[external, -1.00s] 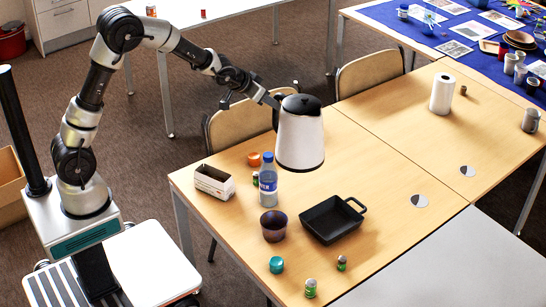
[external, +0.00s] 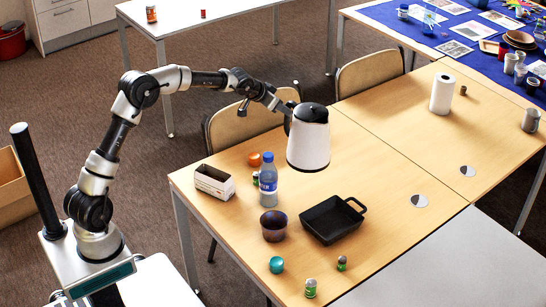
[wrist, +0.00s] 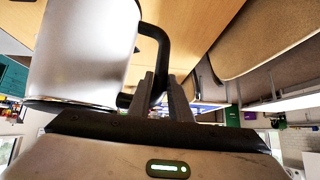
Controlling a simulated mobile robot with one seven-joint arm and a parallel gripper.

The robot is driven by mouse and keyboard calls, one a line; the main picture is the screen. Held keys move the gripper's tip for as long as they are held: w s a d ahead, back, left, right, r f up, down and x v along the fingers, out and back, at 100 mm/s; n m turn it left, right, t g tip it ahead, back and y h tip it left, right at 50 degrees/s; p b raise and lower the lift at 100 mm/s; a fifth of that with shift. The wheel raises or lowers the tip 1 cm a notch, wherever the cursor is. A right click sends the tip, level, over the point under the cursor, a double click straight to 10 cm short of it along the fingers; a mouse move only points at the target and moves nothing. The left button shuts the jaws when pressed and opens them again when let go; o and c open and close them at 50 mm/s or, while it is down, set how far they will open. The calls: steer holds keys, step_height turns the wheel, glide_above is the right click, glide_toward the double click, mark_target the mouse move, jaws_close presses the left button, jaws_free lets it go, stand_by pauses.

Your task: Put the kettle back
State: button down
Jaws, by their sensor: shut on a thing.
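The white kettle (external: 309,147) with a black lid hangs in the air above the wooden table (external: 385,190), near its back edge. It is upright in the external view. In the wrist view the kettle's pale body (wrist: 80,50) fills the upper left, with its black handle (wrist: 163,50) beside it. My gripper (external: 288,112) reaches it from the left and is shut on the handle. In the wrist view the two fingers (wrist: 162,98) meet at the handle's end.
A paper towel roll (external: 441,94) stands farther right. Chairs (external: 246,124) stand behind.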

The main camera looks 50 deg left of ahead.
step_height(320, 180, down, 9)
steer(key=b, duration=0.2)
steer(key=c, duration=2.1)
jaws_free()
steer(key=shift+f, duration=0.2)
steer(key=o, duration=0.5)
steer(key=shift+s+r, duration=0.1)
steer(key=s+d+r+g+p, duration=0.1)
steer(key=s+d+r, duration=0.1)
steer(key=s+r, duration=0.6)
steer(key=s+d+r+p, duration=0.1)
steer(key=s+d+r, duration=0.1)
steer(key=s+r, duration=0.6)
steer(key=s+d+g, duration=0.1)
steer(key=s, duration=1)
steer(key=s+d+f, duration=0.1)
steer(key=s+d, duration=0.1)
steer(key=s, duration=1)
steer(key=s+d+g, duration=0.1)
steer(key=s+d, duration=0.1)
steer(key=s, duration=0.9)
steer(key=shift+s+f+g, duration=0.3)
steer(key=shift+s, duration=0.1)
